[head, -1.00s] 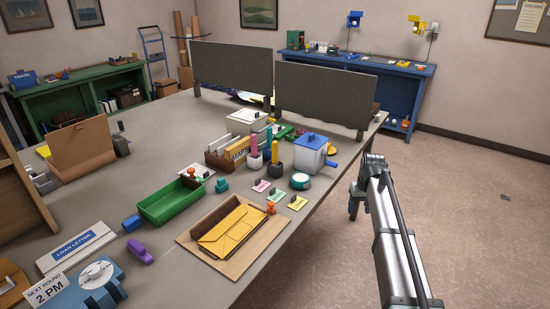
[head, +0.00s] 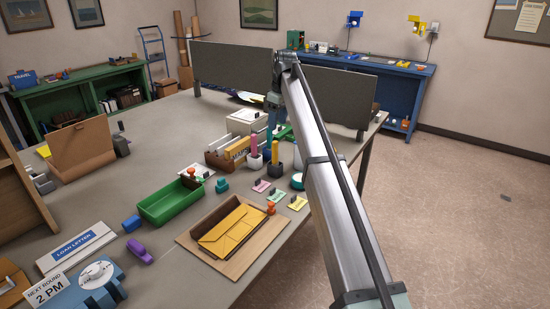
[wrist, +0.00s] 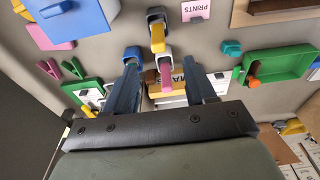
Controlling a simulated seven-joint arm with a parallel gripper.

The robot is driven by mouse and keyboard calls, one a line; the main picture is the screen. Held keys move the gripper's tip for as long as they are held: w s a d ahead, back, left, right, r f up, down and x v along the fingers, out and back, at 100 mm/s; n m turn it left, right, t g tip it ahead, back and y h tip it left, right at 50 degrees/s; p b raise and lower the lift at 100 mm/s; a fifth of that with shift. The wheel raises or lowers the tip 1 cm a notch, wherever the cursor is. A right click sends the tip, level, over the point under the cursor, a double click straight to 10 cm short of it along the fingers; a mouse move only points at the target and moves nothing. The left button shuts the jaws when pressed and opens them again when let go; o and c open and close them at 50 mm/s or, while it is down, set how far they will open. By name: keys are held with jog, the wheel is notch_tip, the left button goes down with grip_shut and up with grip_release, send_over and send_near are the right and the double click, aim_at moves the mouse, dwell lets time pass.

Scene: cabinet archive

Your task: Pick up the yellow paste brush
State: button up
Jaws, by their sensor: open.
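The yellow paste brush (head: 254,145) stands upright in a small cup on the table, beside a pink-handled one (head: 275,152) and a blue-handled one. In the wrist view the yellow brush (wrist: 157,36) shows end-on in its cup, above the pink handle (wrist: 166,76). My gripper (head: 272,102) is above the table behind the cups, pointing down. In the wrist view its two fingers (wrist: 163,88) are apart and empty. The pink handle lies nearly between them in the picture; the yellow brush lies beyond the fingertips.
A wooden file rack (head: 224,154) stands left of the cups, with a green tray (head: 171,204) farther left. Small label cards (head: 262,186) lie in front. A grey divider panel (head: 232,68) stands behind. My arm hides the white blue-lidded box.

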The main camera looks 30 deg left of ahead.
aim_at(275, 149)
jog(key=f, duration=0.4)
jog(key=a+f, duration=0.1)
jog(key=f, duration=0.7)
jog(key=shift+w+a+f, duration=0.15)
jog(key=shift+a+f, duration=0.2)
jog(key=shift+f, duration=0.05)
grip_shut()
